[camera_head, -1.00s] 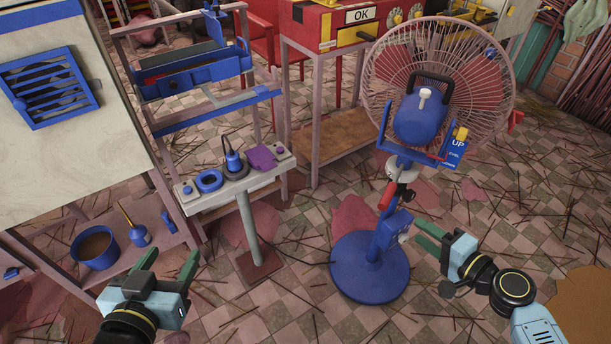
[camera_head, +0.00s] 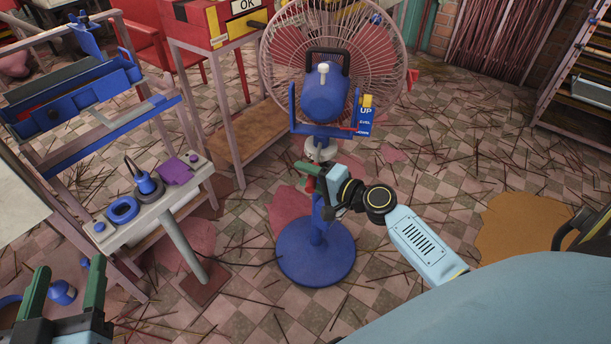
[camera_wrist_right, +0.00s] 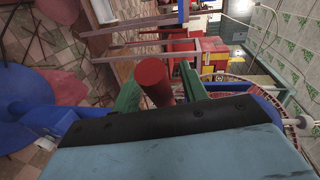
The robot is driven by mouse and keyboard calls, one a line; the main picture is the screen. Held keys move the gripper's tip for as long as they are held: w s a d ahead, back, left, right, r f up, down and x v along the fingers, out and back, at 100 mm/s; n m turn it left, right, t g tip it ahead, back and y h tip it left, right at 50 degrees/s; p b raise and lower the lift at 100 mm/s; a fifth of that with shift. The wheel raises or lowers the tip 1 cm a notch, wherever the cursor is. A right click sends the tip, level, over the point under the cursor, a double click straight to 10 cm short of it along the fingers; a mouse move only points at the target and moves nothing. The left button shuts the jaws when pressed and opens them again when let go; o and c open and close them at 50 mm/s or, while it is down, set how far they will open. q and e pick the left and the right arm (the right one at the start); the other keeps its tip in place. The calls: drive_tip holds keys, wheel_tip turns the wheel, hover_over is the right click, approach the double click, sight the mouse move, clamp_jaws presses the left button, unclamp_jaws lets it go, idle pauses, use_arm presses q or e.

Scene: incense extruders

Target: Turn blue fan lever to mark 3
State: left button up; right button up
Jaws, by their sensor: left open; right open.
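The blue fan (camera_head: 323,100) stands on a round blue base (camera_head: 316,252), with a pink wire cage behind its motor. A red handle (camera_wrist_right: 153,82) shows in the right wrist view between the green fingers of my right gripper (camera_wrist_right: 158,76). The fingers are apart, with a visible gap on at least one side of the handle. In the head view my right gripper (camera_head: 306,176) is at the fan's post, below the motor, and mostly hides the handle there. No numbered marks are readable. My left gripper (camera_head: 64,290) is open and empty at the lower left.
A small stand (camera_head: 150,205) with blue parts and a purple piece is left of the fan. A blue label reading UP (camera_head: 366,116) hangs beside the motor. A red machine marked OK (camera_head: 215,25) stands behind. The floor to the right holds scattered sticks.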

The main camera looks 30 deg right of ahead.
drive_tip(key=shift+w+a, duration=0.1)
drive_tip(key=shift+w, duration=0.2)
clamp_jaws()
